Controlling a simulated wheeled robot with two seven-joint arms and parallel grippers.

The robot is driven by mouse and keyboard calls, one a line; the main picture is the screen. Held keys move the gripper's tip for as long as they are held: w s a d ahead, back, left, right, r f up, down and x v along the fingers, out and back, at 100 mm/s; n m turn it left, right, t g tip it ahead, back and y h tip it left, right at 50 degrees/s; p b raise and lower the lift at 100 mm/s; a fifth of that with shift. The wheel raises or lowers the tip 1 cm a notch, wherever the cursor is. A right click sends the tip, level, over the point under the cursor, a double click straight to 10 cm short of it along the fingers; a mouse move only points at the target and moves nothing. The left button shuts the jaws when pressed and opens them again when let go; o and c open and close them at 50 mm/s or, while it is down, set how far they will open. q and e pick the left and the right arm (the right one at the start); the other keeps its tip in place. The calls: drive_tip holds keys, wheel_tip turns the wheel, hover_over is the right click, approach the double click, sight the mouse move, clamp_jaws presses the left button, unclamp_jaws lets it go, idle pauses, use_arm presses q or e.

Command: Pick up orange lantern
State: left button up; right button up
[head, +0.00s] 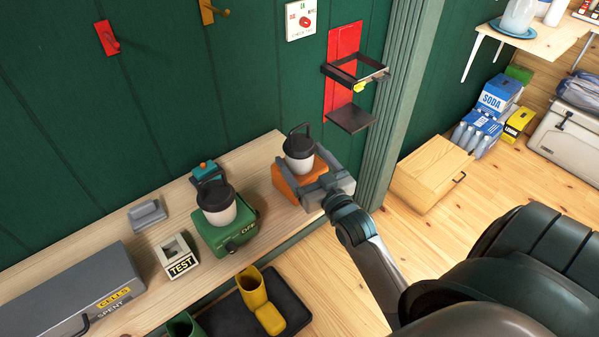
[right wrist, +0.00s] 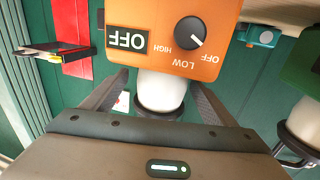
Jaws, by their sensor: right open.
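The orange lantern (head: 291,183) has a blocky orange base, a white globe and a dark cap with a handle. It stands upright at the right end of the wooden shelf. My right gripper (head: 305,174) is open, with one finger on each side of the lantern. In the right wrist view, which is upside down, the lantern's orange base (right wrist: 180,20) shows an OFF label and a dial. Its white globe (right wrist: 161,90) lies between the fingers (right wrist: 162,100), with a small gap on each side. My left gripper is not in view.
A green lantern (head: 222,232) stands close to the left on the shelf (head: 150,205). A TEST box (head: 176,256) and a grey CELLS case (head: 75,290) are farther left. A black bracket (head: 352,118) juts from the red wall panel.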

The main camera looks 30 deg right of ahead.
idle(0.3)
drive_tip(key=shift+w+r, duration=0.1)
drive_tip(key=shift+w, duration=0.2)
drive_tip(key=w+p, duration=0.2)
drive_tip(key=w, duration=0.1)
drive_tip(key=shift+w+d, duration=0.1)
drive_tip(key=shift+w, duration=0.3)
drive_tip(key=shift+w+d, duration=0.1)
drive_tip(key=shift+w, duration=0.35)
drive_tip(key=c, duration=1.8)
clamp_jaws()
drive_tip(key=shift+r, duration=0.15)
